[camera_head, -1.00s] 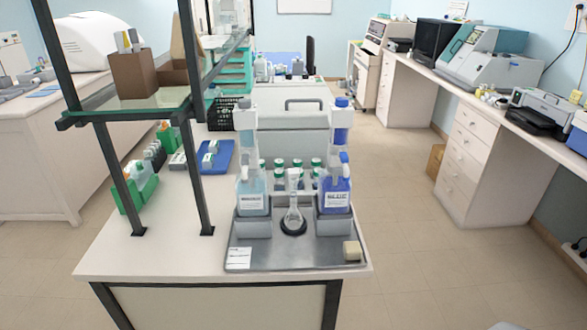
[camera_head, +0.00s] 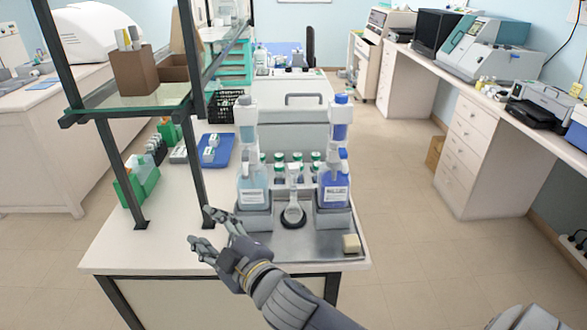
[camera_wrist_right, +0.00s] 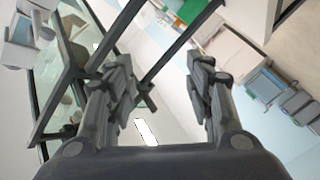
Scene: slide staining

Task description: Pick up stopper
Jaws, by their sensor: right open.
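A clear glass flask (camera_head: 293,214) stands upright on a dark ring on the grey tray (camera_head: 330,258), between two bottles. A pale piece sits at the top of its neck; it may be the stopper (camera_head: 294,172), but it is too small to be sure. My right gripper (camera_head: 200,226) is open and empty, left of the flask and near the tray's front left, with its fingers pointing left and up. The right wrist view shows its two fingers (camera_wrist_right: 163,85) apart with nothing between them. My right forearm and hand hide the front left of the tray. My left gripper is not in view.
A light blue bottle (camera_head: 253,190) and a dark blue bottle (camera_head: 334,185) flank the flask closely. A beige block (camera_head: 351,243) lies at the tray's front right. Green-capped bottles (camera_head: 279,165) stand behind. Shelf posts (camera_head: 197,170) rise left of the tray.

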